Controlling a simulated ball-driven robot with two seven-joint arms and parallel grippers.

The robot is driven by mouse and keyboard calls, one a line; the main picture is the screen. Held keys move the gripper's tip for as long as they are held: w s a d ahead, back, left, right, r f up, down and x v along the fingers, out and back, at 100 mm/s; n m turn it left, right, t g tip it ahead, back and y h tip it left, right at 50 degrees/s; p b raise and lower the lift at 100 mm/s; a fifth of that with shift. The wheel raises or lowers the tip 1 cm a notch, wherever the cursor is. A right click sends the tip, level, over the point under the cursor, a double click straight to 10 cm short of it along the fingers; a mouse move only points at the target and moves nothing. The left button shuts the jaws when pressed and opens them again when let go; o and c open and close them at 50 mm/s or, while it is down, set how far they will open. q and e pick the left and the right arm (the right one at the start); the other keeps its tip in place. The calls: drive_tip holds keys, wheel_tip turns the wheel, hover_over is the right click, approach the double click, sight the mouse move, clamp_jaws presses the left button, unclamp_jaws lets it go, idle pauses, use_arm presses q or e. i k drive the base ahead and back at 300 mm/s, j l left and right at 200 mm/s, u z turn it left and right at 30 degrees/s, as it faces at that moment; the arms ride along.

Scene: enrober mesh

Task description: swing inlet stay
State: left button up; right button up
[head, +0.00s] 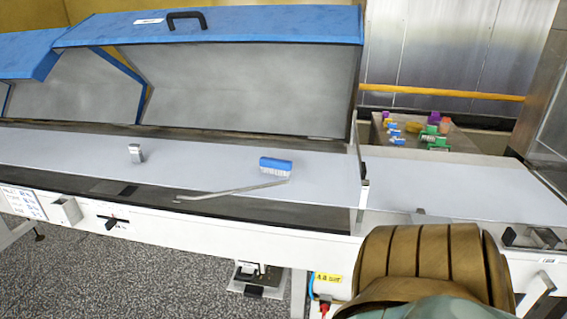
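A blue hood (210,25) with a black handle (187,19) stands raised over a long grey belt (80,150). At the hood's right end, a thin upright bar (354,135) runs from its lower corner down to the belt edge. A pale thin bar (232,191) lies slanted along the front edge of the belt, just below a blue brush (275,166). I cannot tell for sure which bar is the inlet stay. Neither gripper is in view. A brown ribbed part, likely my own arm, fills the lower right.
A small metal block (136,153) sits on the belt. A black lever (113,222) and a grey box (65,210) are on the white front frame. A bin (460,141) with colourful items stands behind the right belt section (480,185). Speckled floor is open at lower left.

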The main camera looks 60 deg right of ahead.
sight(279, 183)
drive_tip(key=z, duration=1.6)
